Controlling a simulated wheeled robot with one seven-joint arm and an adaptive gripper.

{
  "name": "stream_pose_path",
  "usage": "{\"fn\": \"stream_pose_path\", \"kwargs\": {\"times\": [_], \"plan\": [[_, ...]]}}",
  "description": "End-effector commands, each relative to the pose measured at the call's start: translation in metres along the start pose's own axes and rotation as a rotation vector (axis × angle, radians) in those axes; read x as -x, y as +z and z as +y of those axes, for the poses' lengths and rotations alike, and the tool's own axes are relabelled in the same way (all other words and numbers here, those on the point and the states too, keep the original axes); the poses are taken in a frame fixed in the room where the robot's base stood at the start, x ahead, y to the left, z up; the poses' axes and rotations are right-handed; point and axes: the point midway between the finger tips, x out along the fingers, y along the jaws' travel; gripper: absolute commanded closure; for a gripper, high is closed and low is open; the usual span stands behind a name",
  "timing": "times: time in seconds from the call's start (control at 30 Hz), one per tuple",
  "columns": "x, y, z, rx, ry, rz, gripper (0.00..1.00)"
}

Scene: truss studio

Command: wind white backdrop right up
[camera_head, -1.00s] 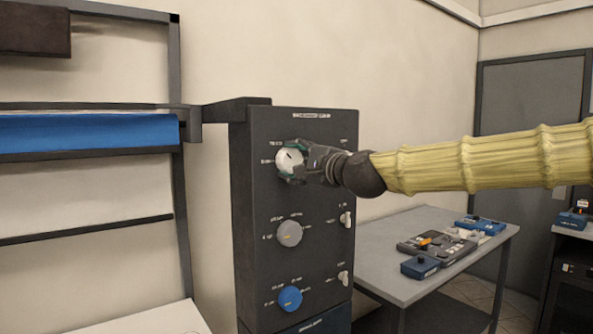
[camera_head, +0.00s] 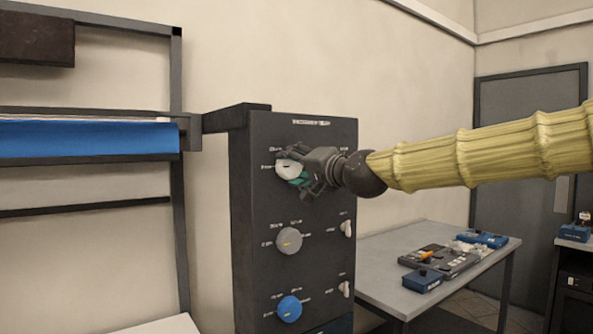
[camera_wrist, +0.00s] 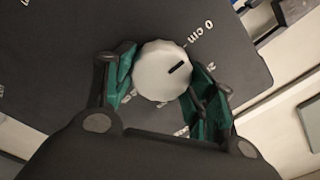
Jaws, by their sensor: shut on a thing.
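The white knob (camera_head: 289,170) is the top one in the left column of a dark control panel (camera_head: 262,211). My gripper (camera_head: 296,168) is shut on it, with its teal fingertips on either side. In the wrist view the white knob (camera_wrist: 162,72) sits between the fingers (camera_wrist: 160,80), and its dark pointer mark aims up and right, towards a "0 cm" label. A rack at the left holds a blue roll (camera_head: 85,139), with a thin pale strip along its top edge. I cannot tell where the white backdrop itself hangs.
Below are a grey knob (camera_head: 289,240) and a blue knob (camera_head: 289,308). Small white switches (camera_head: 346,228) line the panel's right side. A grey table (camera_head: 400,285) with several control boxes stands right, with a door behind it.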

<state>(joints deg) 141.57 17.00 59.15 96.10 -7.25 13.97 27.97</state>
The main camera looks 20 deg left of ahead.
Motion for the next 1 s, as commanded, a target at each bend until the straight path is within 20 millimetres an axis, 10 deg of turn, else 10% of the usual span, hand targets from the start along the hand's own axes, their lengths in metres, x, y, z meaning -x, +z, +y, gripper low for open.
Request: {"fn": "stream_pose_path", "kwargs": {"times": [0.6, 0.63, 0.73, 1.0], "plan": [[0.0, -0.0001, -0.0022, 0.045, -0.002, 0.001, 0.69], [0.0, -0.0001, -0.0022, 0.045, -0.002, 0.001, 0.43], [0.0001, -0.0001, -0.0019, 0.044, -0.002, 0.001, 0.25], [0.0004, -0.0004, -0.0005, 0.043, 0.0, 0.001, 0.23]]}}
